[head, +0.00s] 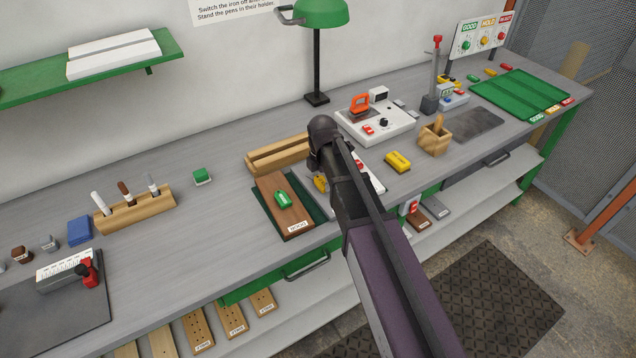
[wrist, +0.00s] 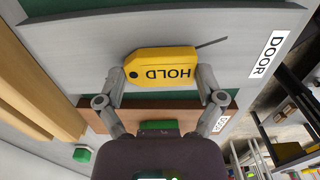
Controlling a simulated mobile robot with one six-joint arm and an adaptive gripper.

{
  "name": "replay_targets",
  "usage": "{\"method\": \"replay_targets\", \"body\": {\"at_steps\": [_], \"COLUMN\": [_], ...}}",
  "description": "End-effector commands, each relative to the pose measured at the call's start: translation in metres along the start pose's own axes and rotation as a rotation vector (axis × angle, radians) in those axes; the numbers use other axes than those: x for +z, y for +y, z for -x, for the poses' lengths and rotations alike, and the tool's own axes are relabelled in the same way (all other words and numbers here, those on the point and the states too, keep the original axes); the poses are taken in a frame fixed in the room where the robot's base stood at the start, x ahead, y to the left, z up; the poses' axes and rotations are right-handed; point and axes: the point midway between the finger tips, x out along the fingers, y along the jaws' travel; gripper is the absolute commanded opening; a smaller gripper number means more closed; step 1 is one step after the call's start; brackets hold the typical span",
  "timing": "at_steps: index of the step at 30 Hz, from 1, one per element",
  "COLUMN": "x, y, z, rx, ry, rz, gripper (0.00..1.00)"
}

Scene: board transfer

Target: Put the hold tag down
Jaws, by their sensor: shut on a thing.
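The yellow hold tag (wrist: 162,70), lettered HOLD and with a thin dark wire, is between the two fingertips of my gripper (wrist: 162,82) in the wrist view. My gripper is shut on it, over a light grey board (wrist: 225,50) labelled DOOR. I cannot tell whether the tag touches the board. In the head view my arm hides most of the gripper and board; a sliver of the yellow tag (head: 320,184) shows.
A brown board (head: 270,190) bearing a green tag (head: 283,199) lies left of my gripper on a dark green mat. A wooden rack (head: 272,158) stands behind. A yellow block (head: 398,161) lies to the right.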

Motion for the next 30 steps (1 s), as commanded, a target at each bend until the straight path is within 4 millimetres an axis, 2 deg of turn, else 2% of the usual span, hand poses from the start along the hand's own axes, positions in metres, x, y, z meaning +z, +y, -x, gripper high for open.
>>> {"method": "replay_targets", "body": {"at_steps": [13,14,15,30], "x": [0.0005,0.0006,0.0006,0.0009], "y": [-0.0002,-0.0002,-0.0002,-0.0003], "z": [-0.004,-0.0032,-0.0027,-0.0011], "rx": [0.0,0.0,0.0,0.0], "ry": [0.0,0.0,0.0,0.0], "rz": [-0.001,-0.001,-0.001,-0.001], "gripper": [0.59,0.93,1.0,1.0]}}
